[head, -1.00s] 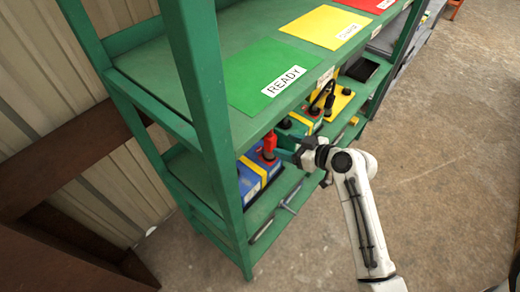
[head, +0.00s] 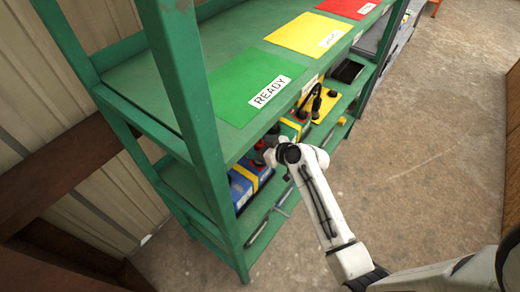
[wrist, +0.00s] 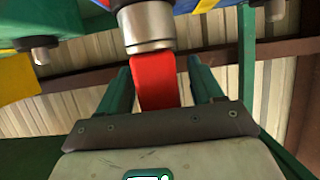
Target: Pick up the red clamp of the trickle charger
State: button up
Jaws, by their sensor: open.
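The red clamp (wrist: 154,80) shows in the wrist view between the two green fingers of my gripper (wrist: 162,90). Its upper end in that picture meets a round grey metal part (wrist: 147,25) below blue and red surfaces. My gripper is open, with a visible gap on either side of the clamp; I see no grip on it. In the head view my wrist reaches into the shelf's lower level, over the blue and yellow battery (head: 242,188). There the clamp and fingertips are mostly hidden behind my arm and the upper board.
The green shelf (head: 215,150) has an upper board just above my wrist and an upright to the left. Green READY (head: 235,85), yellow (head: 300,32) and red (head: 348,8) mats lie on top. More batteries and a black cable (head: 312,95) stand to the right. The concrete floor (head: 430,130) is open.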

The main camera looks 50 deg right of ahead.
grip_shut()
dwell(0.5)
jog(key=shift+r, duration=0.1)
